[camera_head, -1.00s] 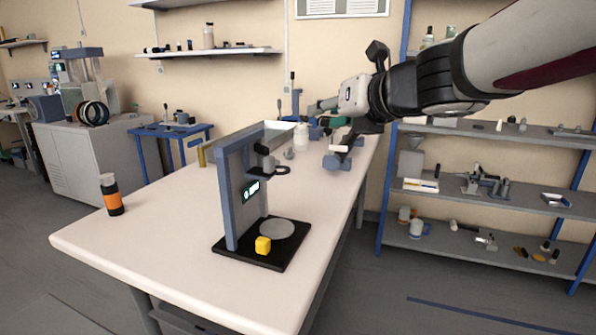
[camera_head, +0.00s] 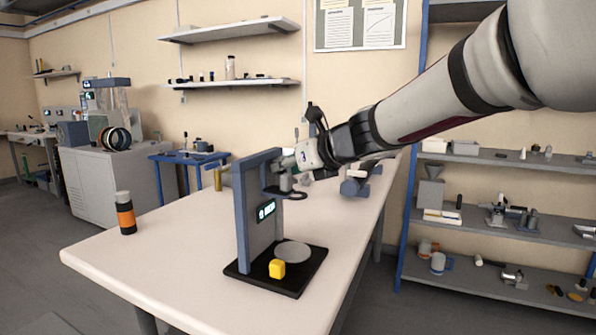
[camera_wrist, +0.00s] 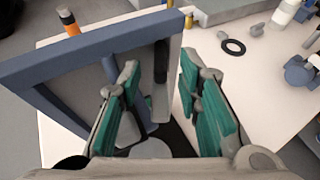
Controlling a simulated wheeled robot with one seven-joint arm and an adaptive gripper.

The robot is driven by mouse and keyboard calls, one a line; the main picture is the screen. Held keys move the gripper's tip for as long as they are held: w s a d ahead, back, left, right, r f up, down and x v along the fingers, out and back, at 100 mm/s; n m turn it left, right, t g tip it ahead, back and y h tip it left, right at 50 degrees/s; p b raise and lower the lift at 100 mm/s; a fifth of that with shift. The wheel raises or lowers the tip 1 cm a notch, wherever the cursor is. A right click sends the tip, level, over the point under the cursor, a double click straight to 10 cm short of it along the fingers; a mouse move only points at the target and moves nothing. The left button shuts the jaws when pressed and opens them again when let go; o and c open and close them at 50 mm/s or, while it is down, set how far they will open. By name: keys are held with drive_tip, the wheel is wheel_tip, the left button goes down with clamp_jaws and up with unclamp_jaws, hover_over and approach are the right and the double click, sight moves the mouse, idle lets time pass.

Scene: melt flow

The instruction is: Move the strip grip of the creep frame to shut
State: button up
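A blue-grey upright frame (camera_head: 243,215) with a lit display (camera_head: 265,210) stands on a black base near the table's front; it looks like the creep frame. Near its top, a grey cylinder (camera_head: 286,181) sits above a dark ring (camera_head: 290,195). I cannot tell which part is the strip grip or how it is set. My gripper (camera_head: 286,160) is at the top of this frame, its fingers partly hidden. In the wrist view my gripper (camera_wrist: 160,72) is open, its green-padded fingers apart, with a dark and grey upright part (camera_wrist: 161,80) between them, apparently ungripped.
An orange-banded bottle (camera_head: 125,213) stands at the table's left. Blue equipment (camera_head: 360,182) stands behind on the right. The table's front left is clear.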

drive_tip(key=shift+x, duration=1)
clamp_jaws()
drive_tip(key=shift+s+a+m+t+h, duration=0.15)
drive_tip(key=shift+m+t+h, duration=0.25)
drive_tip(key=shift+m+h, duration=0.2)
drive_tip(key=shift+a+m+t+h, duration=0.15)
drive_tip(key=shift+m+t+h, duration=0.25)
drive_tip(key=shift+m+h, duration=0.2)
drive_tip(key=shift+m+t+h, duration=0.5)
drive_tip(key=shift+m+h, duration=0.6)
drive_tip(key=shift+h, duration=0.1)
